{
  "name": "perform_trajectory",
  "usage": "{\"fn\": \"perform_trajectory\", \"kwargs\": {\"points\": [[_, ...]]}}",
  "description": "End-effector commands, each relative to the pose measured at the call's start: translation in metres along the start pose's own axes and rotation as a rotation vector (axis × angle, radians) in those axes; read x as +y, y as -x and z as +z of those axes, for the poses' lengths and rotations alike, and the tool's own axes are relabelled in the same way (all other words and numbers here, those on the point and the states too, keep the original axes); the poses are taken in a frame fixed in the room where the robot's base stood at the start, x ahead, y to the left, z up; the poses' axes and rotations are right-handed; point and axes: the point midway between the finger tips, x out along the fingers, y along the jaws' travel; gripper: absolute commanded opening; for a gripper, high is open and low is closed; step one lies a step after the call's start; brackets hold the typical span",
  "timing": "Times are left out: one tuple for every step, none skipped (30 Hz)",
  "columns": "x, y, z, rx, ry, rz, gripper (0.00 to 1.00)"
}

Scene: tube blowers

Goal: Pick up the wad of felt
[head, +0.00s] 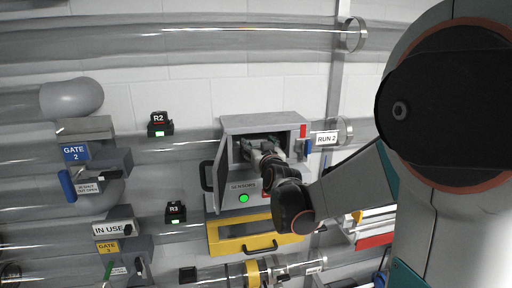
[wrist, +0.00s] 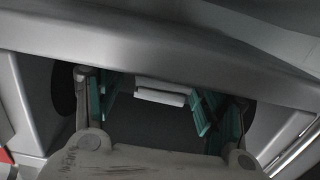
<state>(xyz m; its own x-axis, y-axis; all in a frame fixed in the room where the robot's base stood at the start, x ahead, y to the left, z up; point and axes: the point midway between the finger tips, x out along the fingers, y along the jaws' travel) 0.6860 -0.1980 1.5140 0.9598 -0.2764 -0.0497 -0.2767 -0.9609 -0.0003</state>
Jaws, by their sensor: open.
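My gripper (head: 262,149) reaches through the open front of a grey box (head: 262,122) in the head view. In the wrist view my gripper (wrist: 156,108) is open, its green-lined fingers spread apart. A small pale block (wrist: 160,95) shows between and beyond the fingers, in the shade inside the box. It looks like two whitish bands, one above the other. I cannot tell whether it is the wad of felt, or how far it is from the fingertips. No wad of felt can be made out in the head view, where my gripper and arm block part of the box.
The box door (head: 221,174) is swung open on the left. In the wrist view, the box's upper edge (wrist: 150,55) runs close above my fingers. Clear tubes run along the wall.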

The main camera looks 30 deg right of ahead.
Motion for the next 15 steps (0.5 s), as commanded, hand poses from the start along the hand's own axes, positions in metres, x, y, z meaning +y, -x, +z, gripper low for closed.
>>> {"fn": "perform_trajectory", "kwargs": {"points": [[-0.0001, 0.0001, 0.0001, 0.000, 0.000, 0.000, 0.65], [-0.0001, 0.0000, 0.0001, 0.000, 0.000, 0.000, 0.63], [-0.0001, 0.0000, 0.0001, 0.000, 0.000, 0.000, 0.54], [-0.0001, -0.0001, 0.0001, 0.000, 0.000, 0.000, 0.47], [-0.0001, -0.0001, 0.0001, 0.000, 0.000, 0.000, 0.40], [-0.0001, -0.0001, 0.0001, 0.000, 0.000, 0.000, 0.31], [-0.0001, -0.0002, 0.0001, 0.000, 0.000, 0.000, 0.24], [-0.0002, -0.0001, 0.0001, 0.000, 0.000, 0.000, 0.24], [-0.0001, -0.0001, 0.0002, 0.000, 0.000, 0.000, 0.24], [-0.0001, -0.0001, 0.0002, 0.000, 0.000, 0.000, 0.24], [-0.0001, -0.0001, 0.0002, 0.000, 0.000, 0.000, 0.24], [-0.0001, 0.0000, 0.0002, 0.000, 0.000, 0.000, 0.24], [-0.0001, 0.0000, 0.0002, 0.000, 0.000, 0.000, 0.24], [-0.0001, 0.0000, 0.0002, 0.000, 0.000, 0.000, 0.24], [-0.0001, -0.0001, 0.0001, 0.000, 0.000, 0.000, 0.24]]}}
